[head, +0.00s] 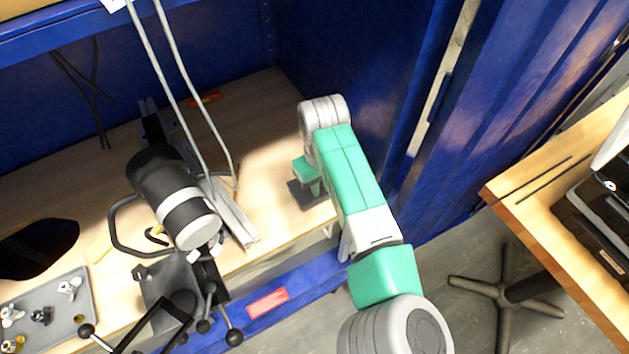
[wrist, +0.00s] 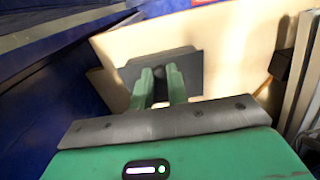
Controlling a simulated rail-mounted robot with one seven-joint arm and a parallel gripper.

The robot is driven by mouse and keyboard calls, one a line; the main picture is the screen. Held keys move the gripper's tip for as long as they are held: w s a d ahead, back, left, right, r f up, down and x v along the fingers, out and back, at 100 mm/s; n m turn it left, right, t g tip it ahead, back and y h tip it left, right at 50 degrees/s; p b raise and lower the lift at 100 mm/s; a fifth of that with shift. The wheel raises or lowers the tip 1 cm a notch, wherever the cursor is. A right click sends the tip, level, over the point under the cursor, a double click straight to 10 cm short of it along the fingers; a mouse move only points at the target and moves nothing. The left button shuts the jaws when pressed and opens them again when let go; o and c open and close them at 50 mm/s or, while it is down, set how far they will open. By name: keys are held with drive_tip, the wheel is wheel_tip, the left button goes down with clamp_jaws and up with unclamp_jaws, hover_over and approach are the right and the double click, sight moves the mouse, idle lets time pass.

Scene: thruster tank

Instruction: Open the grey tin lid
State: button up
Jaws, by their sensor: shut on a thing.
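The grey tin lid shows as a dark grey flat rectangle in the wrist view (wrist: 194,72) and as a small dark patch at the right end of the bench in the head view (head: 303,196). My gripper (head: 311,188) reaches down to it there. In the wrist view my two green fingers (wrist: 160,76) stand a little apart, with part of the dark lid between them, and are shut on it. The exact contact is hard to see. I cannot make out the tin's body or whether the lid is raised.
The wooden bench (head: 262,115) has clear room behind my gripper. A black and white cylindrical device (head: 175,195) with metal rails stands to the left. A blue wall (head: 350,75) is close on the right. A grey tray (head: 60,315) with small parts lies at lower left.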

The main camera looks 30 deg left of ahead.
drive_tip(key=shift+a+r+p, duration=0.1)
drive_tip(key=shift+r+p, duration=0.2)
drive_tip(key=shift+r, duration=0.15)
